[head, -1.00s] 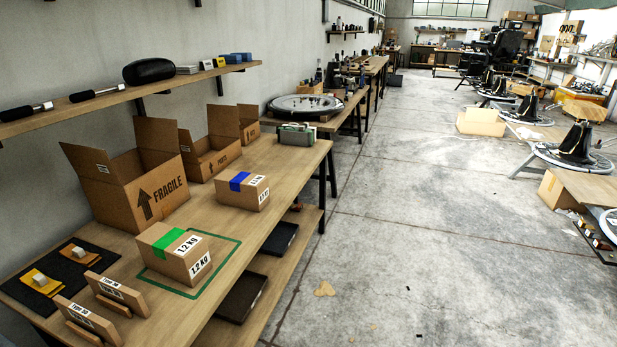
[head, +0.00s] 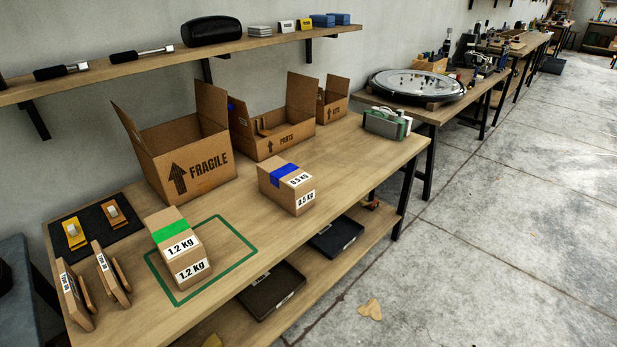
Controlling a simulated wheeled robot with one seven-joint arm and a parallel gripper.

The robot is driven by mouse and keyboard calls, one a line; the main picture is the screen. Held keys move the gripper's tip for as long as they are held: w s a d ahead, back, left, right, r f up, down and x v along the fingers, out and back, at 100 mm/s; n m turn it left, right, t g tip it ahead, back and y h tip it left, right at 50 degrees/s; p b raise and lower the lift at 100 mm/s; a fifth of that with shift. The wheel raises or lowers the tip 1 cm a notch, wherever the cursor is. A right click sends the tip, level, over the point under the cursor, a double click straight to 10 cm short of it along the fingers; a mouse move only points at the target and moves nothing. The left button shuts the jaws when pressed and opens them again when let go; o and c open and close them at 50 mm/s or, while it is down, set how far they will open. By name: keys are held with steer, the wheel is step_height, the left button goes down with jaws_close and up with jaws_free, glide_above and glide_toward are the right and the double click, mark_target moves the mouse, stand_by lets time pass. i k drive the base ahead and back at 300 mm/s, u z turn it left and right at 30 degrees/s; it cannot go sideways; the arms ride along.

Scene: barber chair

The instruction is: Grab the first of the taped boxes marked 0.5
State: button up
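One closed box with blue tape and 0.5 kg labels (head: 277,194) stands on the wooden workbench (head: 335,188), right of the middle, in front of the open cartons. A second closed box with green tape and 1.2 kg labels (head: 170,241) stands to its left, inside a green outlined rectangle. No other box marked 0.5 shows clearly on the bench. Something blue shows inside the open PARTS carton (head: 262,148), but I cannot tell what it is. My gripper is not in view.
Open FRAGILE (head: 205,176) and KITS (head: 328,114) cartons stand along the wall side. A green-and-white item (head: 385,124) sits at the bench's far end. Upright wooden holders (head: 72,292) stand at the near left. Dark trays (head: 270,290) lie on the lower shelf. Floor on the right is open.

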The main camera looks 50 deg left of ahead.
mark_target(293, 189)
steer(key=u, duration=0.4)
steer(key=i, duration=1.1)
steer(key=u, duration=0.9)
steer(key=i, duration=0.5)
steer(key=u, duration=0.3)
